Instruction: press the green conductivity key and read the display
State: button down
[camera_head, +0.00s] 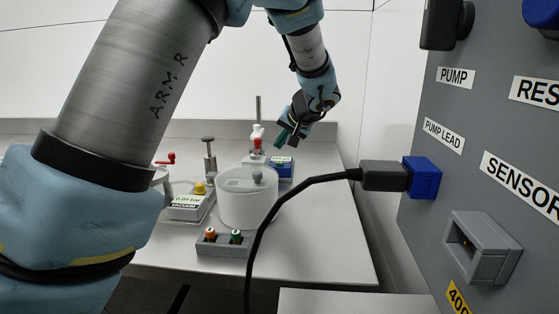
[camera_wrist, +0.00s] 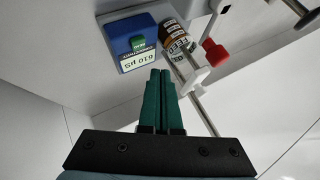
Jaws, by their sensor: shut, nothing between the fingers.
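The blue conductivity meter (camera_wrist: 117,44) stands on the bench, with a green key (camera_wrist: 137,41) on top. Its white display (camera_wrist: 138,61) appears upside down in the wrist view and seems to read 610 µS. In the head view the meter (camera_head: 285,178) is at the back of the bench, and my gripper (camera_head: 285,139) is above it. In the wrist view my gripper's green fingers (camera_wrist: 160,74) are shut and empty. Their tips are beside the display and apart from the key in the picture; the exact height gap is hard to tell.
A brown labelled feed bottle (camera_wrist: 176,38) and a red-handled valve (camera_wrist: 214,52) are close beside the meter. A white round tank (camera_head: 236,207) and a vacuum gauge box (camera_head: 188,203) stand nearer. A black cable (camera_head: 287,193) runs to a grey panel (camera_head: 420,110) at right.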

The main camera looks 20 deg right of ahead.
notch_tip(320, 180, up, 2)
jog(key=shift+r+p, duration=0.2)
jog(key=shift+p, duration=0.2)
dwell(0.5)
